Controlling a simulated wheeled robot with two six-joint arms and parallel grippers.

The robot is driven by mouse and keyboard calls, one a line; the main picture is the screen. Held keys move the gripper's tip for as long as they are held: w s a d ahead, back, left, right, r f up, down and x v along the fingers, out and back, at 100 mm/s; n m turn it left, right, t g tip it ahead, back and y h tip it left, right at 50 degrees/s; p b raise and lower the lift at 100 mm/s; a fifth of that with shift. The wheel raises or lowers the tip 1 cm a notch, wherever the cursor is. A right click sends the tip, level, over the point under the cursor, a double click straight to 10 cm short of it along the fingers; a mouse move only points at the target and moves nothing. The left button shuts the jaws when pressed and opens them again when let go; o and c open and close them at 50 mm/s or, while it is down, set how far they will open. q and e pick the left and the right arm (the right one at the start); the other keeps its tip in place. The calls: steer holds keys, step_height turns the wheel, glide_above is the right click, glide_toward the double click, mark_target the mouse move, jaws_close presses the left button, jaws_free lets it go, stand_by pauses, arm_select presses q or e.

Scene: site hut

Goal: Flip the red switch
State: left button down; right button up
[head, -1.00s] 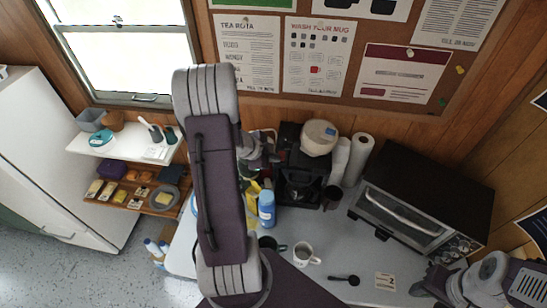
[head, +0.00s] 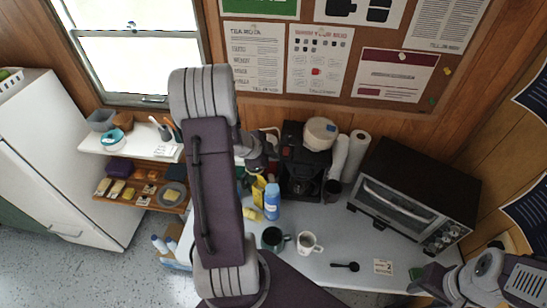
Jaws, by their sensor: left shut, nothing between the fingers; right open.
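I cannot make out a red switch in the head view. The black coffee machine (head: 296,137) stands against the back wall, with a round cream-lidded tub (head: 320,133) on its top. My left gripper (head: 272,150) is beside the machine's left side. It is shut and empty, partly hidden behind my own arm, and I cannot tell if it touches the machine. My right gripper (head: 424,279) is at the lower right, over the counter's front right area, open and holding nothing.
A blue bottle (head: 272,201), a dark mug (head: 272,239), a white mug (head: 308,243) and a black spoon (head: 345,266) are on the counter (head: 335,222).

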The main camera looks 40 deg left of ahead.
steer(key=w+r+p, duration=0.3)
arm_select(q)
step_height(320, 180, up, 6)
steer(key=s+a, duration=0.2)
steer(key=w+d+f+b, duration=0.2)
steer(key=w+d+b, duration=0.15)
steer(key=d, duration=0.25)
steer(key=w+d+f+t+h+b, duration=0.1)
steer(key=w+d+b, duration=0.1)
steer(key=d+b, duration=0.3)
steer(key=w+d+f+b, duration=0.2)
steer(key=w+d, duration=0.1)
steer(key=d, duration=0.4)
steer(key=s+d+f+n+g+y+b, duration=0.1)
steer(key=s+f+n+g, duration=0.2)
steer(key=s, duration=0.6)
steer(key=s+f+n+g+y+b, duration=0.1)
steer(key=s+f+n+g, duration=0.3)
steer(key=s+f+n, duration=0.2)
steer(key=s+n, duration=0.2)
steer(key=s, duration=0.1)
steer(key=shift+s+d+f+g+b, duration=0.3)
steer(key=shift+d+f+b, duration=0.05)
steer(key=shift+d, duration=0.05)
arm_select(e)
step_height(320, 180, down, 13)
steer(key=shift+s+a, duration=0.15)
steer(key=shift+s, duration=0.3)
